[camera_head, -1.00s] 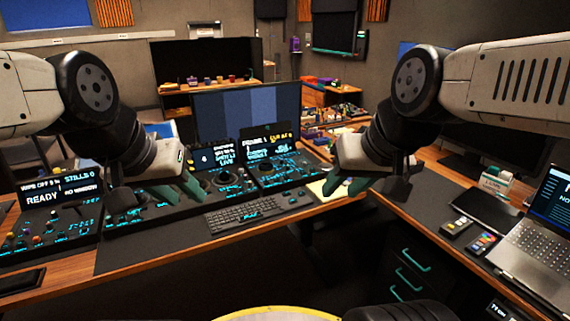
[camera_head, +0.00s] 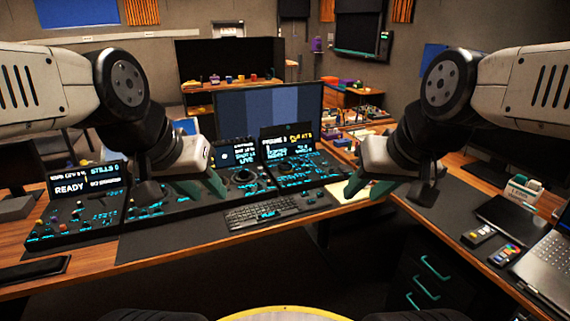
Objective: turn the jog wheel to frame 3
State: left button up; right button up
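The console (camera_head: 160,209) runs along the desk in several dark panels with cyan markings. Its right-hand panel has a lit screen (camera_head: 287,142) whose top line seems to read "FRAME 1"; the rest is too small to read surely. A round dark control (camera_head: 285,167) below that screen looks like the jog wheel. Another round control (camera_head: 243,177) sits to its left, under a middle screen. My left gripper (camera_head: 201,187), with teal fingers, hangs in front of the console's middle part, open and empty. My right gripper (camera_head: 367,188) hangs right of the keyboard, open and empty. Neither visibly touches a control.
A keyboard (camera_head: 262,210) lies in front of the console. A large monitor (camera_head: 271,108) stands behind it. A left screen (camera_head: 86,180) reads "READY". At right are a laptop (camera_head: 550,255), remotes (camera_head: 504,255) and a card box (camera_head: 522,190). Space above the keyboard is free.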

aim_at(284, 167)
jog(key=i+j, duration=0.25)
jog(key=i, duration=0.15)
jog(key=i+j, duration=0.25)
jog(key=i, duration=0.15)
jog(key=i+j, duration=0.25)
jog(key=i, duration=0.15)
